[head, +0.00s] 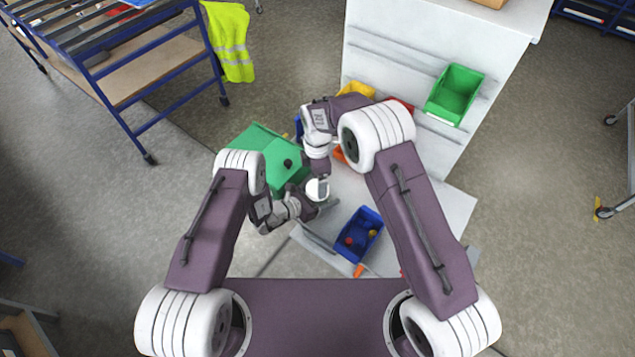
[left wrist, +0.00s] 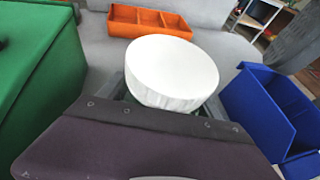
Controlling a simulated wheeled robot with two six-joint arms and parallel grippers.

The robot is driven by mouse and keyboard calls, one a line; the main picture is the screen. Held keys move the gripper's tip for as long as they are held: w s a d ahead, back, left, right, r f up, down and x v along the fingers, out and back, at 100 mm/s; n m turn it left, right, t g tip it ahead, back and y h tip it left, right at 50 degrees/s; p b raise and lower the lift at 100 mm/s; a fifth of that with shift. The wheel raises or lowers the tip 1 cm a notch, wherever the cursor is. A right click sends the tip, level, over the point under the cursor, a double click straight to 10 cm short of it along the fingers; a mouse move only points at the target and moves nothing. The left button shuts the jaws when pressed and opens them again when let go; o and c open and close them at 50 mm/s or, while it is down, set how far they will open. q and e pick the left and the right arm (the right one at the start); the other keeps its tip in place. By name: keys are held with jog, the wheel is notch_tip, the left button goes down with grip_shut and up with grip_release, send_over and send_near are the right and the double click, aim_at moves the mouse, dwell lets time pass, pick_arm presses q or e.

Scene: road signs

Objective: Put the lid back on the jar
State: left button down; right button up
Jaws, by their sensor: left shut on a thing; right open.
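A round white lid (left wrist: 172,72) with a ribbed rim fills the middle of the left wrist view, just beyond my left gripper. It also shows as a small pale disc in the head view (head: 317,190). The jar under it is mostly hidden by the lid and my gripper, and I cannot tell how well the lid is seated. My left gripper (head: 312,204) is shut on the jar, low beside the disc. My right gripper (head: 318,172) is open, close to the disc on its far side in the head view; its fingertips are hard to make out.
A large green box (head: 260,145) stands to the left of the grippers. A blue bin (head: 357,240) with small coloured pieces lies to the right. An orange divided tray (left wrist: 150,24) lies behind the lid. A green bin (head: 455,94) sits farther back on the grey bench (head: 455,205).

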jog(key=shift+r, duration=0.2)
jog(key=shift+c, duration=0.4)
notch_tip(320, 180, up, 4)
jog(key=n, duration=0.3)
jog(key=shift+f+n, duration=0.2)
jog(key=shift+n, duration=0.1)
jog(key=shift+f, duration=0.15)
notch_tip(320, 180, down, 8)
jog(key=shift+r, duration=0.1)
